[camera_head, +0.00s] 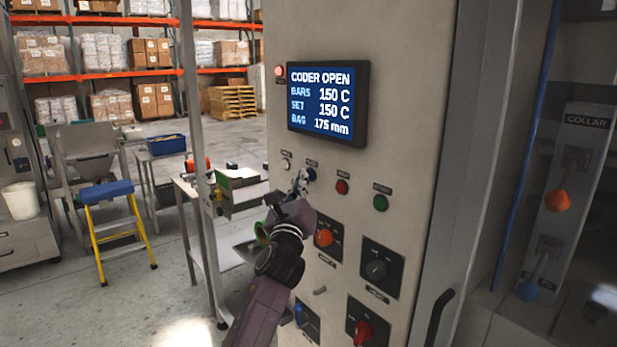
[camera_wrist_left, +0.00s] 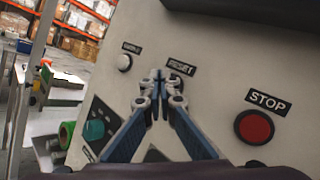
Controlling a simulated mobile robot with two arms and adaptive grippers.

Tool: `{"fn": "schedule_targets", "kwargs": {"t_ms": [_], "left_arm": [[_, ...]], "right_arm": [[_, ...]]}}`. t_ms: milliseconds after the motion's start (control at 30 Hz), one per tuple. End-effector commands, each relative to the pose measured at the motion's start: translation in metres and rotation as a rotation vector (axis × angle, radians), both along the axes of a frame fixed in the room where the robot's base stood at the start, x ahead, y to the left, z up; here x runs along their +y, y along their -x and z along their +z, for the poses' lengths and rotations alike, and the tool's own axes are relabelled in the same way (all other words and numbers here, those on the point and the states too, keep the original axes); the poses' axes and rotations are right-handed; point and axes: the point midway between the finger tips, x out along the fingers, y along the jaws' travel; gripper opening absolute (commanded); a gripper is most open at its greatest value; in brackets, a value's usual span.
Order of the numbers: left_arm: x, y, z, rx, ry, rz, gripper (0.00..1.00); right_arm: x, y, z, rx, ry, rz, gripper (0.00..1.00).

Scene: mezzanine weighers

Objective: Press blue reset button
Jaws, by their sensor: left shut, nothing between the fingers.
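The blue reset button (camera_head: 311,174) sits on the beige control panel (camera_head: 410,110), below the screen, between a white button (camera_head: 287,165) and a red button (camera_head: 342,187). My left gripper (camera_head: 301,177) is shut and empty, its fingertips at the left side of the blue button in the head view. In the left wrist view the closed fingertips (camera_wrist_left: 158,76) are in front of the panel just below the RESET label (camera_wrist_left: 181,67) and hide much of the button. I cannot tell whether they touch it. My right gripper is not in view.
The screen (camera_head: 328,102) reads CODER OPEN. A green button (camera_head: 380,203) and rotary knobs (camera_head: 324,237) are nearby. The red STOP button (camera_wrist_left: 255,127) is right of the fingers in the wrist view. A metal post (camera_head: 194,130) and table stand left.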

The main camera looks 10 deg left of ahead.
Motion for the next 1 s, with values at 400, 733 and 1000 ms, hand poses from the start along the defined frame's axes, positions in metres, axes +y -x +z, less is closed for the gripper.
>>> {"fn": "schedule_targets", "kwargs": {"t_ms": [400,733,1000], "left_arm": [[-0.004,-0.004,0.0,-0.001,-0.001,0.0,0.0],[-0.004,-0.005,0.0,0.0,0.0,-0.001,0.0],[0.002,0.002,0.001,0.001,-0.002,0.0,0.0]], "right_arm": [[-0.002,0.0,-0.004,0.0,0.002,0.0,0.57],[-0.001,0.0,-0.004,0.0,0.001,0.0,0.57],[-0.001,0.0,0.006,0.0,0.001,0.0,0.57]]}}
